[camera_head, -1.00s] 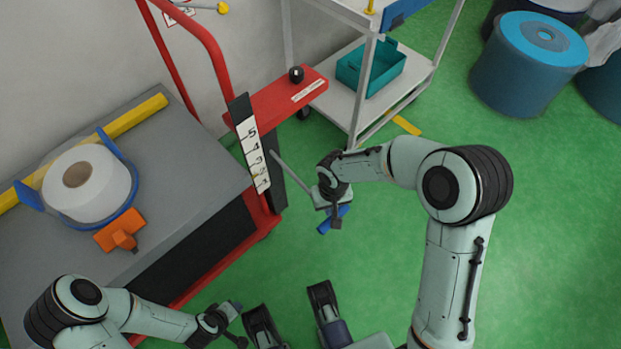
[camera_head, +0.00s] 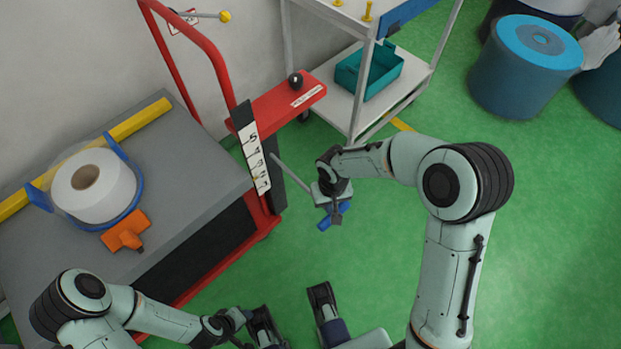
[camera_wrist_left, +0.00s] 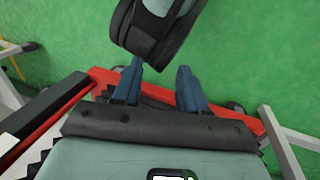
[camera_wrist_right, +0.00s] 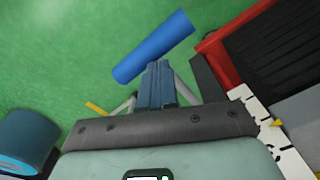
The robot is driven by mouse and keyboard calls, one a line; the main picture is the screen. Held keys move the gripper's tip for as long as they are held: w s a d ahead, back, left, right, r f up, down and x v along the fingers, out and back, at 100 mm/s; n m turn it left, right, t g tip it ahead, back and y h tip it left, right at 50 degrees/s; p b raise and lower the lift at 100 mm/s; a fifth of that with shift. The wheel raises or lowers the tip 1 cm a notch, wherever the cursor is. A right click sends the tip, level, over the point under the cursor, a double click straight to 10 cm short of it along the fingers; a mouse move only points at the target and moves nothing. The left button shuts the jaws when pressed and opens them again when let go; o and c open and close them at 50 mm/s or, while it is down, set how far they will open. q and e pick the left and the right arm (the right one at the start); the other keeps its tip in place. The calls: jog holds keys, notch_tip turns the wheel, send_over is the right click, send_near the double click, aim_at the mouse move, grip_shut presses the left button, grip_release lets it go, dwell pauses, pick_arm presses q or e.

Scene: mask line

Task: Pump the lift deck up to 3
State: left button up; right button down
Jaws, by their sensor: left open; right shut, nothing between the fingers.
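The lift deck (camera_head: 190,150) is a grey platform on a red-framed cart at left, bearing a white roll in a blue holder. A white scale (camera_head: 254,160) with numbers up to 5 stands at its right end. A yellow pointer (camera_wrist_right: 278,122) shows by the scale in the right wrist view; its exact reading is too small to tell. A grey lever (camera_head: 291,172) runs from the cart towards a blue bar (camera_head: 325,223). My right gripper (camera_head: 337,217) is shut and empty at the blue bar (camera_wrist_right: 153,47); contact is unclear. My left gripper (camera_wrist_left: 160,75) is open and empty, low in front of the cart.
A red arm (camera_head: 285,103) with a black knob juts from the cart. An orange block (camera_head: 126,232) sits on the deck. A white shelf cart (camera_head: 345,100) with a teal bin (camera_head: 369,75) stands behind. Blue drums (camera_head: 520,75) stand at right. Green floor lies clear around my right arm.

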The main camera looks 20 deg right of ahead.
jog(key=r+p, duration=0.3)
jog(key=r, duration=0.2)
jog(key=shift+s+d+r+p, duration=0.1)
jog(key=shift+s+r+p, duration=0.1)
jog(key=shift+p, duration=0.15)
pick_arm(q)
jog(key=s+d+r+g+p, duration=0.2)
jog(key=s+r+p, duration=0.1)
jog(key=s+r, duration=0.3)
jog(key=shift+s+r+m+h+p, duration=0.2)
jog(key=shift+r+m+h+p, duration=0.15)
jog(key=shift+r, duration=0.45)
pick_arm(e)
notch_tip(320, 180, up, 5)
jog(key=shift+s+r, duration=0.1)
pick_arm(q)
jog(key=shift+d+f, duration=0.1)
pick_arm(e)
jog(key=shift+f, duration=0.2)
